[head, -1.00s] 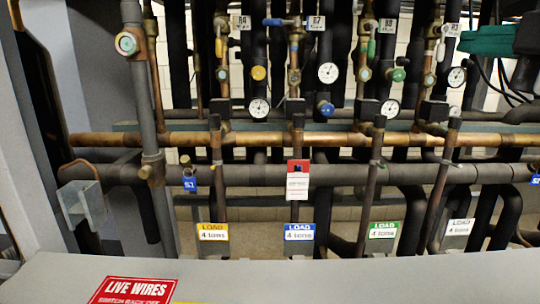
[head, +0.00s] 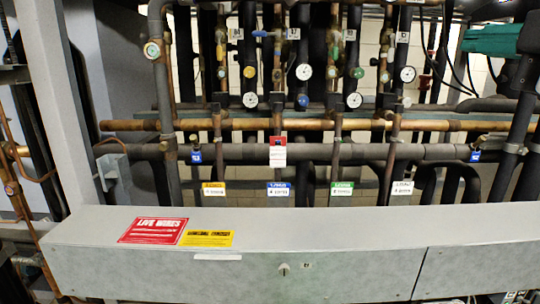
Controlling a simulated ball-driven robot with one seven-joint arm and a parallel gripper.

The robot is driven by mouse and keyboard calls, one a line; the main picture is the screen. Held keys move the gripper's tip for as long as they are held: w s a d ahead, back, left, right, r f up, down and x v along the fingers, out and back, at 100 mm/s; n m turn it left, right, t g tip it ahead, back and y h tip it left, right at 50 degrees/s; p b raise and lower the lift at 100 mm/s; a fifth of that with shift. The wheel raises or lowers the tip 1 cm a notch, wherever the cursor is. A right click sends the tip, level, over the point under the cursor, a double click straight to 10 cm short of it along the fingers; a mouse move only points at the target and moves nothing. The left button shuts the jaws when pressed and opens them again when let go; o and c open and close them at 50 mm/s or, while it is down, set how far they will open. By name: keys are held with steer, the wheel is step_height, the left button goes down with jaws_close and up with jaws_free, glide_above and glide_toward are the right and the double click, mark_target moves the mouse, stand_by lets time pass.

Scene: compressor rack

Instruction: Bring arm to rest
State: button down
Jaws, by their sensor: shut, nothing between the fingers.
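My gripper does not show in the head view; no fingers can be made out. The compressor rack fills the view. A copper pipe (head: 260,124) and a thick grey pipe (head: 240,152) run across it. Round white gauges (head: 304,72) sit on the upright pipes. Load tags in yellow (head: 214,191), blue (head: 279,190), green (head: 342,188) and white (head: 402,188) hang below. A red and white tag (head: 278,153) hangs on the grey pipe.
A long grey metal box (head: 330,260) spans the foreground, with a red live-wires label (head: 153,230) and a yellow label (head: 206,239). A grey upright post (head: 62,110) stands at left. A clear bracket (head: 113,172) sits beside it.

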steer(key=w+d+f+m+g+h, duration=0.1)
steer(key=w+d+f+m, duration=0.15)
steer(key=f+m, duration=0.55)
steer(key=w+d+f+m+g+h, duration=0.1)
steer(key=w+d+f+m, duration=0.2)
steer(key=f, duration=1)
steer(key=s+a+f+m+g, duration=0.1)
steer(key=s+f+m+g, duration=0.15)
steer(key=f, duration=0.75)
steer(key=s+a+f+m+g, duration=0.2)
steer(key=f+m, duration=0.1)
steer(key=f, duration=0.8)
steer(key=s+a+f+m+g, duration=0.1)
steer(key=s+f+g, duration=0.2)
steer(key=s+f, duration=0.5)
steer(key=s+a+f+m+g, duration=0.1)
steer(key=s+f+g, duration=0.3)
steer(key=f, duration=0.6)
steer(key=s+d+f+g+h, duration=0.1)
steer(key=s+f, duration=0.3)
steer(key=s, duration=0.4)
steer(key=s+d+f+g, duration=0.1)
steer(key=s+f, duration=0.3)
steer(key=s, duration=0.4)
steer(key=shift+s+d+f+m+g+h, duration=0.2)
steer(key=shift+s+m+g+h, duration=0.2)
steer(key=shift+g, duration=0.35)
